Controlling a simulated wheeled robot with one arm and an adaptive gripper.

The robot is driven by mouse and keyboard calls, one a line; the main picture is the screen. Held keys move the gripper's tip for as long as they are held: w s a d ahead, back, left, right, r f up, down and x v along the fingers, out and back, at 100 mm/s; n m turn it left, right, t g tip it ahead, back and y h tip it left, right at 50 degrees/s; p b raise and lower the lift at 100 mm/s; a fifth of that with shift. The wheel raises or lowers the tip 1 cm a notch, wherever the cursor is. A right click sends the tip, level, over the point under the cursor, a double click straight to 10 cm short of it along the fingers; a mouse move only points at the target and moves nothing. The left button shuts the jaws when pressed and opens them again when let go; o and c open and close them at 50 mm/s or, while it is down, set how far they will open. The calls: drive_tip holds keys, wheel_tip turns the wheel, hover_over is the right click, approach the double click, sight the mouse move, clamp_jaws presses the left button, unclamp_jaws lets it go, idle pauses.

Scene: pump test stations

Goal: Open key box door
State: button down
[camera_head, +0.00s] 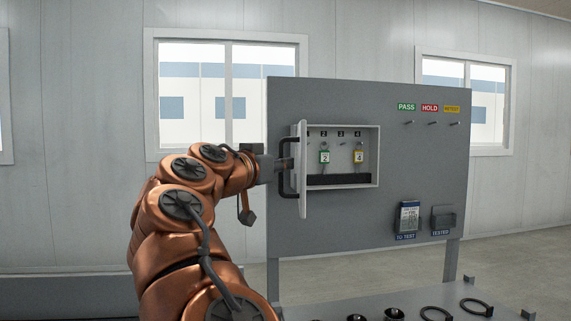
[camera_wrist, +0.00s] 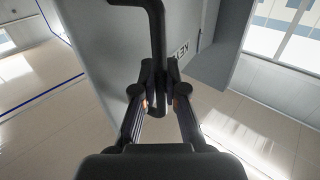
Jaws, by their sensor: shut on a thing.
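The key box (camera_head: 343,157) is mounted on a grey panel, and its white door (camera_head: 303,170) stands swung open at the box's left side, seen nearly edge-on. A black door handle (camera_head: 285,180) is on the door's outer face. My gripper (camera_wrist: 160,85) is shut on this black handle (camera_wrist: 155,20) in the wrist view, with the door face (camera_wrist: 120,55) behind it. In the head view the fingers are partly hidden at the handle.
The panel (camera_head: 420,165) also carries PASS, HOLD and a yellow label above empty hooks. A TO TEST holder (camera_head: 408,217) and a TESTED holder (camera_head: 443,218) are at lower right. A bench with black rings (camera_head: 436,313) stands below. Free space lies left of the panel.

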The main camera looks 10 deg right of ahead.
drive_tip(key=shift+r, duration=0.1)
drive_tip(key=c, duration=1.2)
unclamp_jaws()
drive_tip(key=shift+a, duration=0.1)
drive_tip(key=v, duration=1.2)
